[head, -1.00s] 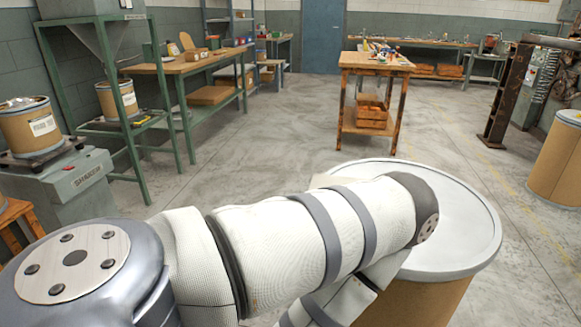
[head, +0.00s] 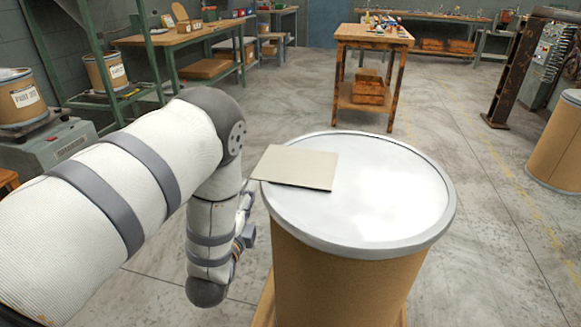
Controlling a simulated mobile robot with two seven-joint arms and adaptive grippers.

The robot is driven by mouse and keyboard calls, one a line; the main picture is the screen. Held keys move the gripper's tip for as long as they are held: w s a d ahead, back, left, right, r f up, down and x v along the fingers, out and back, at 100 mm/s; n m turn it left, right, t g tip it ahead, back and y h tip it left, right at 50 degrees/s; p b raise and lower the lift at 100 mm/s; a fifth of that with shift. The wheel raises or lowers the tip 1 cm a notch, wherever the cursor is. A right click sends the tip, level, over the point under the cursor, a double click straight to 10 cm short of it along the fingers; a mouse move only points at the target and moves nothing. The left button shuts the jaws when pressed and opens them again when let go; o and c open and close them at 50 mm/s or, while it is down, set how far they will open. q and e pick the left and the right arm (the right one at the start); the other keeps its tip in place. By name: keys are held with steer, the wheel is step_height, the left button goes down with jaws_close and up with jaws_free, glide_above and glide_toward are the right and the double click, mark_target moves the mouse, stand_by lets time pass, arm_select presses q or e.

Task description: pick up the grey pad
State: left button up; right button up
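The grey pad (head: 297,168) is a thin, flat, light grey rectangle. It lies on the white top of a drum (head: 395,200), at the far left part, and its left corner sticks out past the rim. My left arm comes in from the left and bends down beside the drum. My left gripper (head: 246,205) is low by the drum's left side, close to the pad's overhanging left edge. It is small and partly hidden by the wrist, so I cannot tell whether its fingers touch the pad or are open. My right gripper is out of view.
A wooden table (head: 372,38) with items stands behind the drum. A green-framed workbench (head: 190,38) and shelving are at the left. Another drum (head: 558,150) and a dark steel column (head: 518,75) stand at the right. The grey floor between is clear.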

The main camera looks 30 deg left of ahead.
mark_target(261, 169)
arm_select(q)
steer(key=b+x, duration=0.1)
steer(key=x, duration=1)
steer(key=shift+d+f, duration=0.15)
steer(key=shift+d, duration=0.05)
jaws_close()
